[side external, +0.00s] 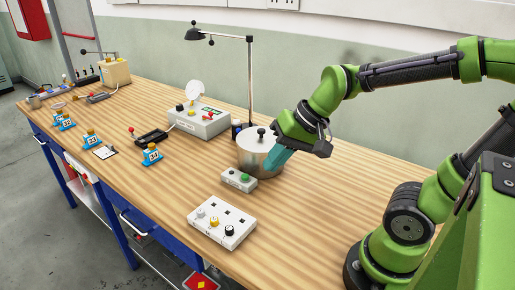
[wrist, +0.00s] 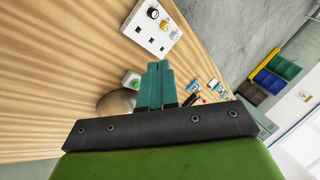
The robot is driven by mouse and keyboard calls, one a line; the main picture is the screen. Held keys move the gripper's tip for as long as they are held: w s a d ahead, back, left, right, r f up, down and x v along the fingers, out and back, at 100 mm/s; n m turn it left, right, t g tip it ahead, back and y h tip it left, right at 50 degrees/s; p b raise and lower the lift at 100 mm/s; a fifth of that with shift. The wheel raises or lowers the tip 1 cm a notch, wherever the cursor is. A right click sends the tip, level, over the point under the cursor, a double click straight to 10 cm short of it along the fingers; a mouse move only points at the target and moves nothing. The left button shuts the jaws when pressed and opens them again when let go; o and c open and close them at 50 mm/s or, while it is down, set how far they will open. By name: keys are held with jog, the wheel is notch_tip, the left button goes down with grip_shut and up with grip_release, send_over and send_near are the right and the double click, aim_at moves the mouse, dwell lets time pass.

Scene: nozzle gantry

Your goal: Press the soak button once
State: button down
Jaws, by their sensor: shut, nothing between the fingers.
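A small pale box with a round green button (side external: 245,177) stands on the bench, just in front of a lidded metal pot (side external: 256,150). Its label is too small to read, so I cannot confirm it is the soak button. The green button also shows in the wrist view (wrist: 134,82), left of my fingers. My gripper (side external: 270,168) points down and left, with its teal fingers shut and empty. In the side view the fingertips overlap the pot's right side, a little right of the green button. They appear apart from the button.
A white panel (side external: 221,223) with several knobs and square holes lies nearer the front edge. A control box (side external: 200,121) with coloured buttons and a lamp on a pole (side external: 250,85) stand behind. Blue numbered stands (side external: 152,155) are to the left. The bench right of the pot is bare.

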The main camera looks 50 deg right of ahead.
jog(key=w+d+f+m+t+y, duration=0.1)
jog(key=w+d+f+m, duration=0.1)
jog(key=w+m, duration=0.3)
jog(key=w+d+f+m, duration=0.2)
jog(key=w+f+m, duration=0.1)
jog(key=w+m, duration=0.15)
jog(key=m+t+h, duration=0.2)
jog(key=m+t, duration=0.1)
jog(key=m, duration=0.5)
send_over(248, 177)
jog(key=f, duration=0.1)
jog(key=shift+w+f, duration=0.1)
jog(key=shift+f, duration=0.05)
jog(key=shift+f, duration=4.45)
jog(key=shift+f, duration=0.4)
